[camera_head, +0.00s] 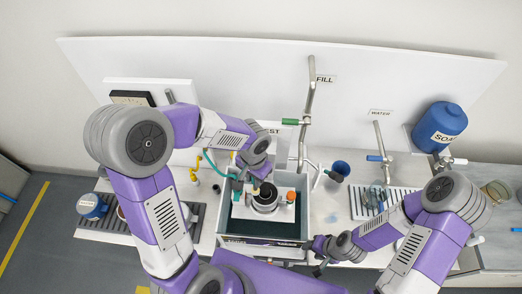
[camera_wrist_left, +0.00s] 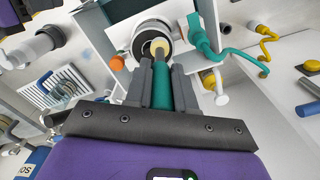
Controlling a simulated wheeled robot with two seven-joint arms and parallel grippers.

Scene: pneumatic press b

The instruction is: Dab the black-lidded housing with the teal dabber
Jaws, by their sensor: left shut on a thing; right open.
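The black-lidded housing (camera_head: 265,204) sits in the grey test basin in the head view; its dark round top (camera_wrist_left: 143,36) shows near the top of the left wrist view. My left gripper (camera_head: 247,181) is over the basin, just left of and above the housing. In the left wrist view it is shut on the teal dabber (camera_wrist_left: 162,92), whose pale yellow tip (camera_wrist_left: 159,47) points at the housing's top and overlaps it; I cannot tell whether they touch. My right gripper (camera_head: 318,257) is open and empty, right of the basin's front corner.
The grey basin's wall (camera_head: 233,226) surrounds the housing. An orange cap (camera_head: 291,196) stands close to its right. A teal coiled hose (camera_wrist_left: 224,54) runs beside the dabber. The fill pipe (camera_head: 306,120) rises behind; a blue cup (camera_head: 340,169) and drain rack (camera_head: 360,204) are right.

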